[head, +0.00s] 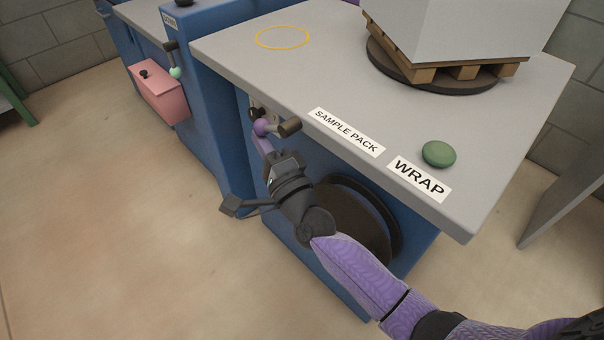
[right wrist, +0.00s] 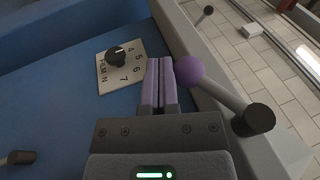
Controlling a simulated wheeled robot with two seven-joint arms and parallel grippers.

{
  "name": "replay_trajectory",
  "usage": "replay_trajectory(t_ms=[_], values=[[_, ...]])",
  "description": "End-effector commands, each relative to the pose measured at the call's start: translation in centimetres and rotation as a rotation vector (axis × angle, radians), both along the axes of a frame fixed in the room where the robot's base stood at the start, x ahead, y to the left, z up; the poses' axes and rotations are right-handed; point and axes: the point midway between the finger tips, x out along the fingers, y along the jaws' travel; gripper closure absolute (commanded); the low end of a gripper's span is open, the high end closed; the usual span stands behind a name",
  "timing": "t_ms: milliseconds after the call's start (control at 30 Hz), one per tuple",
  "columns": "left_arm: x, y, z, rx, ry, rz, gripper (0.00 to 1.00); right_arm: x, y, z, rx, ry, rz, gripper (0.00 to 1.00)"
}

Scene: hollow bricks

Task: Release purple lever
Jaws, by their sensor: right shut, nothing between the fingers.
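The purple lever has a purple ball (head: 262,127) and a grey arm running to a dark hub on the blue machine's front, just under the table edge. In the right wrist view the purple ball (right wrist: 188,70) is at upper centre, with its arm slanting down right to the dark hub. My right gripper (head: 262,142) is just below the ball. In the right wrist view its purple fingers (right wrist: 159,68) are together and empty, their tips close to the ball's left side. I cannot tell whether they touch it. My left gripper is not in view.
A grey tabletop (head: 400,120) with SAMPLE PACK and WRAP labels overhangs the lever. A green button (head: 438,154) and a pallet (head: 450,68) with a pale load are on top. A numbered dial (right wrist: 116,56) is left of the fingers. A pink box (head: 160,92) hangs farther left.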

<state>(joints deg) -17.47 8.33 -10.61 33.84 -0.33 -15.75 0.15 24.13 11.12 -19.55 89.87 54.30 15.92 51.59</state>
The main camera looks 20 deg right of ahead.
Motion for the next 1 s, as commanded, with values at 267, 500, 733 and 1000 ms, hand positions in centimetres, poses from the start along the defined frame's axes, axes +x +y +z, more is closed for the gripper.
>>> replay_trajectory(t_ms=[267,500,733,1000], values=[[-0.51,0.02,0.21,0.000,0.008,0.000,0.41,0.08,0.03,0.10,0.000,0.000,0.000,1.00],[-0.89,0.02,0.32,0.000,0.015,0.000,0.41,0.10,0.02,0.09,0.000,0.000,0.000,1.00],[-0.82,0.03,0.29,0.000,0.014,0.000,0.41,0.09,0.02,0.09,0.001,0.000,0.000,1.00],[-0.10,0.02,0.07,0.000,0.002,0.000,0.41,0.09,0.02,0.09,0.000,0.000,0.000,1.00]])
